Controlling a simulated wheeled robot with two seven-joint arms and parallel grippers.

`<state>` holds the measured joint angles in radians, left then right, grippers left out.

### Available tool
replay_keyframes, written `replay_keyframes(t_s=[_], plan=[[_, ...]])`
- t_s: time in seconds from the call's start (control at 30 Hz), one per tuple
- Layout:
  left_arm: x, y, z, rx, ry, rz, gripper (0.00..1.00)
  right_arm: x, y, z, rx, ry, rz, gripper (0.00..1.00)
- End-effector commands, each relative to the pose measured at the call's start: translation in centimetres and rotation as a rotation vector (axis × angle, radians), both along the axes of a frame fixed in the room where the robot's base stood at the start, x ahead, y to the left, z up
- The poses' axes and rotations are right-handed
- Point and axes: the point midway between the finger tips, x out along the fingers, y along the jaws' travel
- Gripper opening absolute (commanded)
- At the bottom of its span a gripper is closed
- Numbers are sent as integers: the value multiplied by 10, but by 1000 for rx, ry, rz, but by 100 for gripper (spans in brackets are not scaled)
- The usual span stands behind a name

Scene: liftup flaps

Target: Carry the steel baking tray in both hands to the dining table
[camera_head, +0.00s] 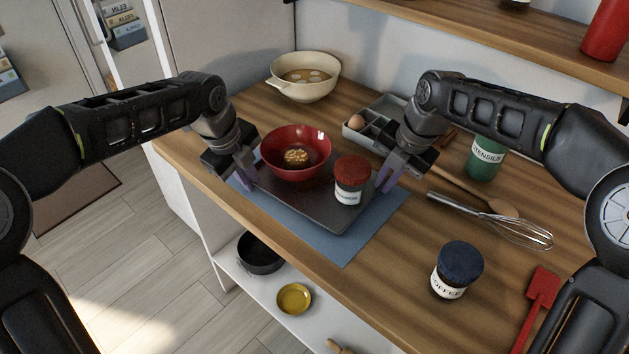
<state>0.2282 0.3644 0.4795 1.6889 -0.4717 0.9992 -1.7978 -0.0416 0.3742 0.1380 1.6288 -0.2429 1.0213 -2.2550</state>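The baking tray (300,205) is a dark grey, flat tray at the middle of the wooden counter, over a blue mat (345,245). A red bowl (318,160) with a brown lump in it stands on the tray, with a red-lidded jar (348,190) to its right. My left gripper (246,172) points down at the tray's left edge. My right gripper (384,180) points down at the tray's right edge, close to the jar. The fingertips are small and partly hidden, so their grip on the tray cannot be told. No dining table is clearly in view.
A cream pot (303,82) stands behind the tray. A grey divided box (363,130) with an egg is partly behind my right gripper. A green jar (485,158), whisk (510,228), blue-lidded jar (457,268) and red spatula (541,293) lie to the right. Open floor (130,265) is at left.

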Motion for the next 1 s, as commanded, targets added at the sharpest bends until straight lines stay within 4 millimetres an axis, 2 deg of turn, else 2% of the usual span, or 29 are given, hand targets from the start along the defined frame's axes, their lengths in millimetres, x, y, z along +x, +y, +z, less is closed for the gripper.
replay_keyframes(t_s=[0.07,0.17,1.0], plan=[[0,0,0,0,0,0,7,0,0,0,0,0,0,7],[0,0,0,0,0,0,0,0,0,0,0,0,0,0],[0,0,1,0,0,0,0,0,0,1,0,-1,0,0]])
